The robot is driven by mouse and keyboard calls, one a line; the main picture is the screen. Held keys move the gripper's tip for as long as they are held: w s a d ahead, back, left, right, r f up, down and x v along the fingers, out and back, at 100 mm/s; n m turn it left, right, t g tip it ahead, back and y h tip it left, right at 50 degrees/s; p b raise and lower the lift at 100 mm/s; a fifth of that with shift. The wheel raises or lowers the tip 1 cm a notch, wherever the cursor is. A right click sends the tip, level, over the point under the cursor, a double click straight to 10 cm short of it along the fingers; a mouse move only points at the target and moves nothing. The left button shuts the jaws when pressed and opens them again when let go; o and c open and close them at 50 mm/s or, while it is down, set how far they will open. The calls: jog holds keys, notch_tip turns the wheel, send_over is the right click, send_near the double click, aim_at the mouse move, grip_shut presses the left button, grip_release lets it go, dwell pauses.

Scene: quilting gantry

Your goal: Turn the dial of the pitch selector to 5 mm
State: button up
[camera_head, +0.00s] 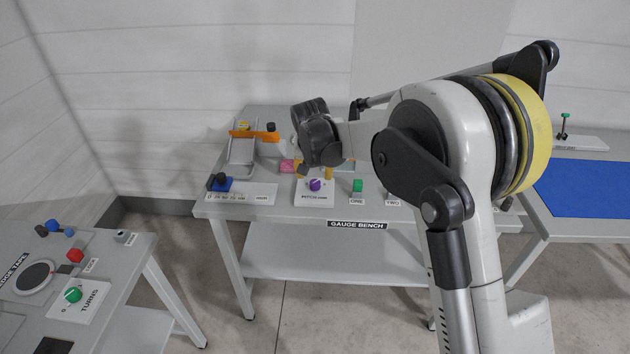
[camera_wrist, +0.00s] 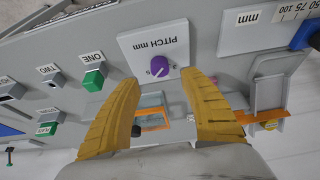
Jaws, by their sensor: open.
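The pitch selector is a white plate (camera_head: 311,201) on the gauge bench, and it also shows in the wrist view (camera_wrist: 130,43), labelled PITCH mm and upside down. Its purple dial (camera_head: 316,184) stands at the plate's edge and shows in the wrist view (camera_wrist: 159,67). A small pale mark shows on the dial; the scale figures are too small to read. My gripper (camera_wrist: 160,82) has its two yellow fingers spread wide and empty. The dial appears between and just beyond the fingertips, apparently untouched. In the head view my gripper (camera_head: 313,172) is just above and behind the dial.
A green button (camera_head: 357,185) stands right of the plate. A blue slider (camera_head: 221,183) with a scale lies to the left. An orange-barred grey fixture (camera_head: 243,150) and pink block (camera_head: 287,166) are behind. A side table (camera_head: 140,252) holds another green dial (camera_head: 73,295).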

jog(key=v, duration=0.5)
jog(key=shift+r, duration=0.2)
jog(key=s+d+r+t, duration=0.1)
jog(key=s+d+r, duration=0.9)
jog(key=s+d, duration=0.4)
jog(key=s+d+f, duration=0.1)
jog(key=s+d, duration=0.3)
jog(key=s, duration=0.6)
jog(key=s+d+f+t, duration=0.1)
jog(key=s+d+f, duration=0.1)
jog(key=s, duration=0.8)
jog(key=shift+s+d+f+n+t, duration=0.2)
jog(key=shift+d+n+t, duration=0.1)
jog(key=shift+d, duration=0.6)
jog(key=shift+r, duration=0.1)
